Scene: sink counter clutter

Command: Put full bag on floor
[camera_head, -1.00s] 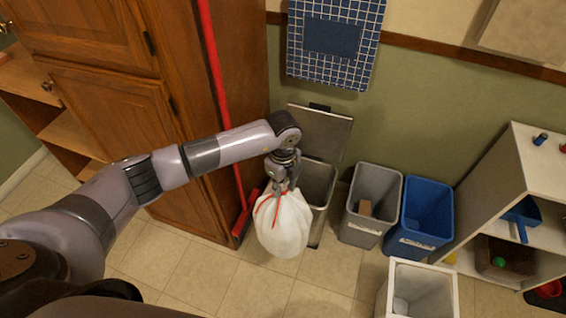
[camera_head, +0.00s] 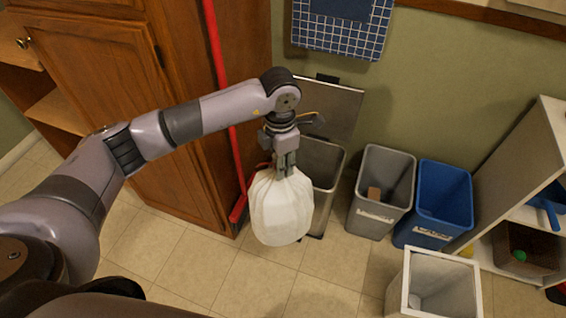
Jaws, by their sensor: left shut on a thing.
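The full bag (camera_head: 281,209) is white and rounded, gathered at its top, with a bit of red tie at its upper left. My left gripper (camera_head: 285,168) is shut on the gathered top, and the bag hangs below it. The bag overlaps the front of the open metal bin (camera_head: 324,165) in the head view. The gap between the bag's underside and the tiled floor (camera_head: 215,277) cannot be judged exactly. My right gripper is not in view.
A grey bin (camera_head: 383,190) and a blue bin (camera_head: 439,204) stand along the wall to the right. A white-rimmed bin (camera_head: 437,252) stands nearer. A red broom (camera_head: 224,95) leans by the wooden cabinet (camera_head: 100,90). Floor tiles in front are clear.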

